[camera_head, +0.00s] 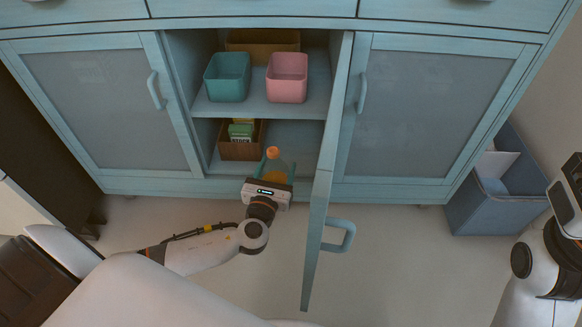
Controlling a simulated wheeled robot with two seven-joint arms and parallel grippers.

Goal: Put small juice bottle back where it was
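The small juice bottle (274,166), clear with an orange cap and orange juice low inside, is at the front of the open cabinet's lower compartment. My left gripper (276,171) reaches in from the front with its fingers on both sides of the bottle and appears shut on it. The gripper body hides the bottle's base, so I cannot tell whether it touches the compartment floor. My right gripper (567,200) is at the right edge, away from the cabinet, with its fingers not clearly visible.
The open cabinet door (318,215) juts out just right of my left gripper. A brown box (239,151) with green packets stands left in the lower compartment. Teal (227,78) and pink (287,79) bins occupy the upper shelf. A blue bin (487,207) stands at right.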

